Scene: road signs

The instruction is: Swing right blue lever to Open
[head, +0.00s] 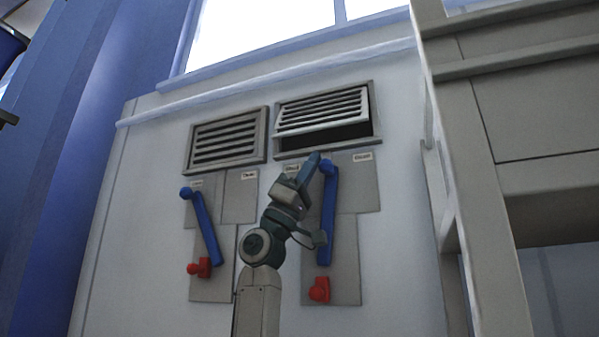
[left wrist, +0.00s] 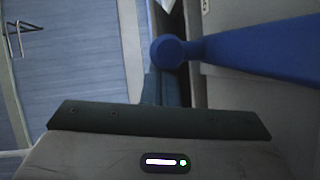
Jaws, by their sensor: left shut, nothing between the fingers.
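The right blue lever (head: 327,225) stands nearly upright on a grey wall plate, its round knob at the top. A red piece (head: 319,290) sits at its lower end. My left gripper (head: 314,160) is shut and empty, its tip just left of the lever's knob. I cannot tell whether they touch. In the left wrist view the blue lever (left wrist: 265,44) runs off to the right, its round end close beside the shut fingers (left wrist: 165,88). Small labels, including one at upper right (head: 362,157), are too blurred to read surely. My right gripper is out of view.
The left blue lever (head: 205,228) leans on its own plate with a red piece (head: 199,268). Two louvred vents sit above; the right one (head: 322,115) shows a dark gap at its bottom. A grey frame (head: 480,180) stands at the right.

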